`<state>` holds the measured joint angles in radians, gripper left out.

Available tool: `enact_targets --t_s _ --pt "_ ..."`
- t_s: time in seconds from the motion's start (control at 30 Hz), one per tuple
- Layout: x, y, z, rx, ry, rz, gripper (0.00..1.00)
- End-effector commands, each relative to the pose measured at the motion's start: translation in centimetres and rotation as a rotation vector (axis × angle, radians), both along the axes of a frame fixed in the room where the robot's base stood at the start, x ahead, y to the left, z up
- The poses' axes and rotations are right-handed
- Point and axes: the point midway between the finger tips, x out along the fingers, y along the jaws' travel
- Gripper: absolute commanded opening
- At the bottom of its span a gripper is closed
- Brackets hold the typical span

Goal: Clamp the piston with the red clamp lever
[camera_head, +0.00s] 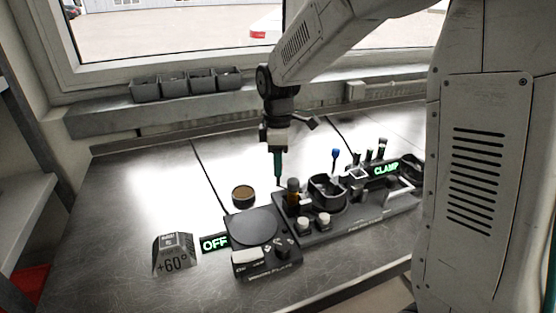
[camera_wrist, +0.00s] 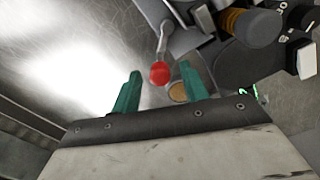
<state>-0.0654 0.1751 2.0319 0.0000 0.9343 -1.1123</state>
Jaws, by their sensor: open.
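My gripper (camera_head: 278,180) points down beside the left end of the dark workstation tray, with its two teal fingers apart. In the wrist view, the red ball knob (camera_wrist: 160,72) of the clamp lever shows between the fingertips (camera_wrist: 160,68), on a thin metal arm (camera_wrist: 163,38). I cannot tell whether the fingers touch it. The knob is not visible in the head view. An orange-and-dark cylinder (camera_head: 293,192), perhaps the piston, stands upright at the tray's left end; it seems to be the ribbed cylinder (camera_wrist: 245,25) in the wrist view.
A round tan-topped part (camera_head: 243,193) lies behind the hot plate (camera_head: 253,227), whose sign (camera_head: 215,243) reads OFF. A CLAMP sign (camera_head: 386,168) glows over the tray (camera_head: 345,222). A +60° block (camera_head: 173,256) stands front left. The bench at left is mostly clear.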

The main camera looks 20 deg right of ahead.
Motion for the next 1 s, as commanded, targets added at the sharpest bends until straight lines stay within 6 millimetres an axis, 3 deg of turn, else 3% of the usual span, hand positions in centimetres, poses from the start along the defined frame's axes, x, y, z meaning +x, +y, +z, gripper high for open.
enact_targets --t_s 0.1,0.23,0.27,0.67,1.0 --pt "0.0 0.0 0.0 0.000 0.000 0.000 0.41" --pt "0.0 0.0 0.0 0.000 0.000 0.000 0.05" --pt "0.0 0.0 0.0 0.000 0.000 0.000 0.00" --pt "0.2 -0.2 0.1 0.000 0.000 -0.055 0.00" --pt "0.7 -1.1 0.1 0.000 0.000 -0.299 0.00"
